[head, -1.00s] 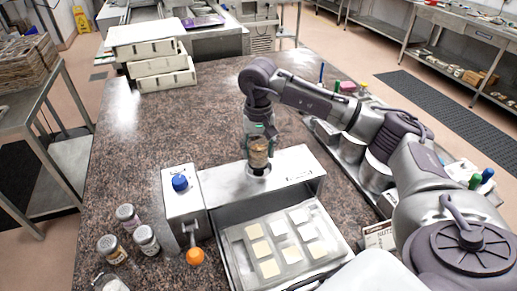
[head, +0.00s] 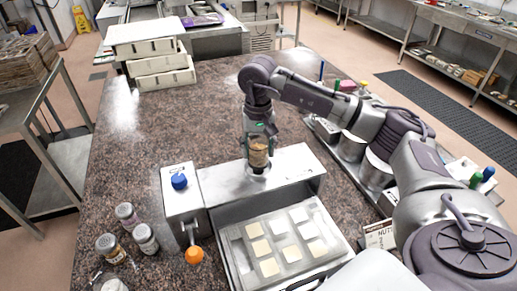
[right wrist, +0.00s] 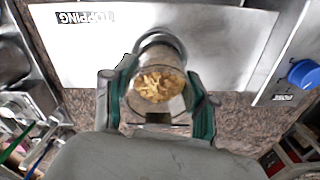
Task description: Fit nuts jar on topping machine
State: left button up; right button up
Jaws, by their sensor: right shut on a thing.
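My right gripper (head: 259,140) is shut on the nuts jar (head: 258,157), a clear jar with tan chopped pieces in it. The jar is upright or nearly so, its lower end at the round collar on top of the steel topping machine (head: 297,167). I cannot tell whether it is seated in the collar. In the right wrist view the green-padded fingers (right wrist: 160,105) stand on both sides of the jar (right wrist: 158,84), and the metal collar (right wrist: 161,42) shows just beyond it. The machine's top is marked "TOPPING" (right wrist: 85,18). My left gripper is not in view.
A control box with a blue button (head: 179,181) and an orange knob (head: 194,255) adjoins the machine at left. A tray (head: 318,265) of pale squares lies in front. Several small jars (head: 145,238) stand at front left. White crates (head: 160,82) are stacked behind.

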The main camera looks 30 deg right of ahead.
jog(key=shift+f, duration=0.15)
dwell(0.3)
jog(key=shift+f+b, duration=1.2)
jog(key=shift+f, duration=0.15)
jog(key=o, duration=1.3)
notch_tip(320, 180, up, 12)
jog(key=shift+r, duration=0.1)
